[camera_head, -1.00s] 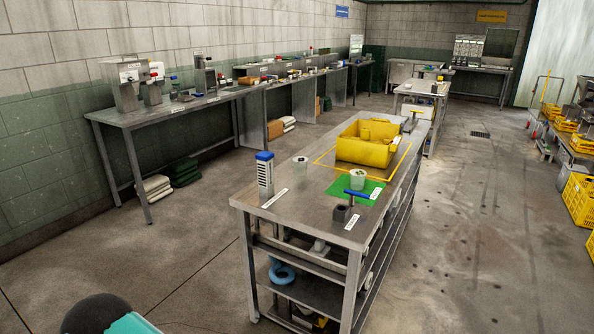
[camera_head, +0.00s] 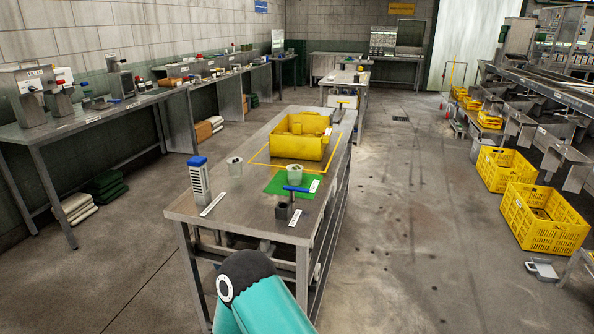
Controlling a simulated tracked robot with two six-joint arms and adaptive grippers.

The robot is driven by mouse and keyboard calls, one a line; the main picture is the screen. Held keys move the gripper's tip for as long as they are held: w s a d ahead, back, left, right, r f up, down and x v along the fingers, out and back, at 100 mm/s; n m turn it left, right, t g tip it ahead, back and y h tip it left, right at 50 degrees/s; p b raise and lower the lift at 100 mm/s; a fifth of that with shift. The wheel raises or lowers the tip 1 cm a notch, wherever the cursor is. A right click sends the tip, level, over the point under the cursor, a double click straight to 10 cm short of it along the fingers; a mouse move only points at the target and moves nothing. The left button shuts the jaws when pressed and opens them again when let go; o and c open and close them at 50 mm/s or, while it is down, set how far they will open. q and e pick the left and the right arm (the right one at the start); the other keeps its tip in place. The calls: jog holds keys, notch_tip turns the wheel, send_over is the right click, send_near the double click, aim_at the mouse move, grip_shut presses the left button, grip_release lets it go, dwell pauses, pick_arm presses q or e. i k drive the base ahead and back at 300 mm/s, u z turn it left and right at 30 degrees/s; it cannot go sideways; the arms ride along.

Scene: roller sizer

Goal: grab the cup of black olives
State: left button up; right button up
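Two small pale cups stand upright on the near steel table (camera_head: 237,200). One cup (camera_head: 235,167) stands at the left of the table top, beside a blue-capped white holder (camera_head: 199,181), and its opening looks dark. The other cup (camera_head: 294,174) stands on a green mat (camera_head: 277,184), in front of the yellow bin. Both are too small to tell what they hold. Part of my teal and black arm shows at the bottom middle, in front of the table. Neither gripper is in view.
A yellow bin (camera_head: 290,148) sits inside a yellow outline on the table. Yellow crates (camera_head: 545,235) stand at the right. The floor between them is mostly clear.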

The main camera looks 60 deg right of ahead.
aim_at(235, 165)
jog(key=u, duration=0.35)
jog(key=i, duration=0.15)
jog(key=z, duration=1)
jog(key=k, duration=0.6)
jog(key=z, duration=0.45)
jog(key=i, duration=1.6)
jog(key=u, duration=0.45)
